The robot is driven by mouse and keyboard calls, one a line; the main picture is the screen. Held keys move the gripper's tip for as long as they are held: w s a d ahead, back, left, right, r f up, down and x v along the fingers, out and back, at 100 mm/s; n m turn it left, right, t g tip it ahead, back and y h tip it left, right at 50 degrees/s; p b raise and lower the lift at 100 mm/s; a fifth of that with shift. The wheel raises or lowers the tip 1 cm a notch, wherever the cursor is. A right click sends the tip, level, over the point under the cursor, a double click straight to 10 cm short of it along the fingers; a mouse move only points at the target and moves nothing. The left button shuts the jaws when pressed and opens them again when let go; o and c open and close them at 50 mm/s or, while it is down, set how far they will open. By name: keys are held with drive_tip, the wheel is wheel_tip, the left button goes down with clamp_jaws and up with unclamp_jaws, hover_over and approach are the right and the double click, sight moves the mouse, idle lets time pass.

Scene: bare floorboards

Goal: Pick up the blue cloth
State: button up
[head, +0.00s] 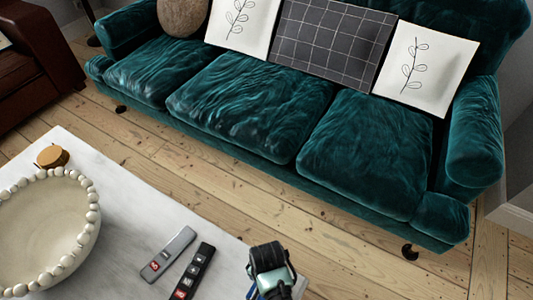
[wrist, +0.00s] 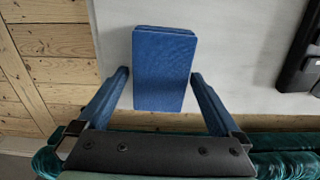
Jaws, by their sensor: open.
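The blue cloth (wrist: 163,70) shows in the wrist view as a neat folded rectangle. It lies on the pale table top close to the table's edge. My gripper (wrist: 160,76) is open, with one blue finger on each side of the cloth's near part and a visible gap on both sides. The cloth is not held. I cannot tell the height of the fingertips above the table. In the head view my gripper (head: 268,285) is at the bottom, over the table's right corner, and hides the cloth or leaves it indistinct.
The marble-look table (head: 125,215) also bears a grey remote (head: 168,253), a black remote (head: 193,272), a beaded bowl (head: 45,215) and a small round wooden item (head: 52,157). A green velvet sofa (head: 250,105) with cushions stands beyond. Bare floorboards (head: 175,165) lie between.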

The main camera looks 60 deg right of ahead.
drive_tip(key=shift+c, duration=0.2)
drive_tip(key=c, duration=1.1)
wheel_tip(320, 180, up, 10)
drive_tip(key=p, duration=0.3)
drive_tip(key=shift+p, duration=0.35)
